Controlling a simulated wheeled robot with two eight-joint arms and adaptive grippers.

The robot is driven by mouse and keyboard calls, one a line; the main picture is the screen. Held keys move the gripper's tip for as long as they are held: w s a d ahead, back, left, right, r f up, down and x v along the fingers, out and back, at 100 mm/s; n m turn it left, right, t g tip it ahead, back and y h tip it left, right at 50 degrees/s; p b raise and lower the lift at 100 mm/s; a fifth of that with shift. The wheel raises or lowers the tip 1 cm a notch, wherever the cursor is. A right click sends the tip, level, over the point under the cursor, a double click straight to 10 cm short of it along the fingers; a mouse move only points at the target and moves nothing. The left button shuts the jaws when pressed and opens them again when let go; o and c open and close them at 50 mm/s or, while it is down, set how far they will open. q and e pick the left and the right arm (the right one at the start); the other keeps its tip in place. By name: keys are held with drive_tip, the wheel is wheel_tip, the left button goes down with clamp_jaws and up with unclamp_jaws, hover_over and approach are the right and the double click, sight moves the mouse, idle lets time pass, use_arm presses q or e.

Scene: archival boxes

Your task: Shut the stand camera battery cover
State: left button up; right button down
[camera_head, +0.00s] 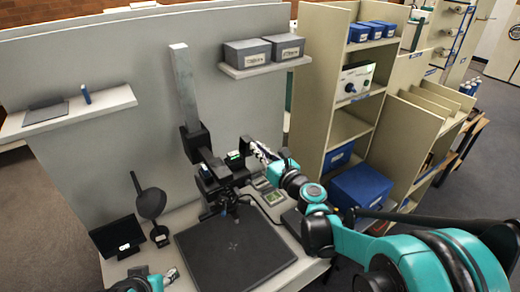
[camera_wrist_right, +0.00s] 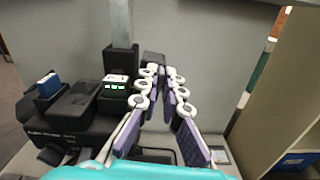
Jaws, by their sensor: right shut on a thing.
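The black stand camera (camera_head: 215,178) is mounted on a grey upright column (camera_head: 184,85) above a dark baseboard. Its top, with lettering on its side, shows in the right wrist view (camera_wrist_right: 60,135), along with a black block with green lights (camera_wrist_right: 115,84). My right gripper (camera_head: 266,150) is at the camera's right end. In the wrist view its fingers (camera_wrist_right: 160,72) close on a small dark piece (camera_wrist_right: 153,58), which looks like the battery cover; the fingers hide most of it. My left gripper (camera_head: 171,275) is low at the left, mostly cut off, its fingers too small to judge.
The dark baseboard (camera_head: 235,250) is clear below the camera. A black screen (camera_head: 118,238) and a dark round-headed item (camera_head: 151,203) stand to its left. A blue piece (camera_wrist_right: 47,84) sits in a black holder. Shelves with blue boxes (camera_head: 360,188) stand at right.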

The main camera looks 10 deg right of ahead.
drive_tip(key=n, duration=0.1)
drive_tip(key=a+n, duration=0.1)
drive_tip(key=shift+s+a+r+n, duration=0.1)
drive_tip(key=shift+s+r+n, duration=0.15)
drive_tip(key=shift+r+n, duration=0.1)
drive_tip(key=a+n, duration=0.1)
drive_tip(key=n, duration=0.1)
drive_tip(key=s+a+n, duration=0.1)
drive_tip(key=n, duration=0.1)
drive_tip(key=a+n, duration=0.1)
drive_tip(key=n, duration=0.2)
drive_tip(key=shift+s+a, duration=0.1)
drive_tip(key=shift+s, duration=0.05)
drive_tip(key=n, duration=0.1)
drive_tip(key=a+n, duration=0.1)
drive_tip(key=n, duration=0.1)
drive_tip(key=f+n, duration=0.1)
drive_tip(key=shift+s+a+f+n, duration=0.1)
drive_tip(key=shift+s+a+n, duration=0.25)
drive_tip(key=shift+s+a+f+n+b, duration=0.1)
drive_tip(key=shift+a+f+n+b, duration=0.2)
drive_tip(key=shift+n, duration=0.55)
drive_tip(key=shift+s+a+f+n+b, duration=0.15)
drive_tip(key=shift+f+n+b, duration=0.15)
drive_tip(key=shift+n, duration=0.5)
drive_tip(key=shift+s+a+f+n+b, duration=0.1)
drive_tip(key=shift+a+f+n+b, duration=0.2)
drive_tip(key=shift+n, duration=0.55)
drive_tip(key=c, duration=1.7)
unclamp_jaws()
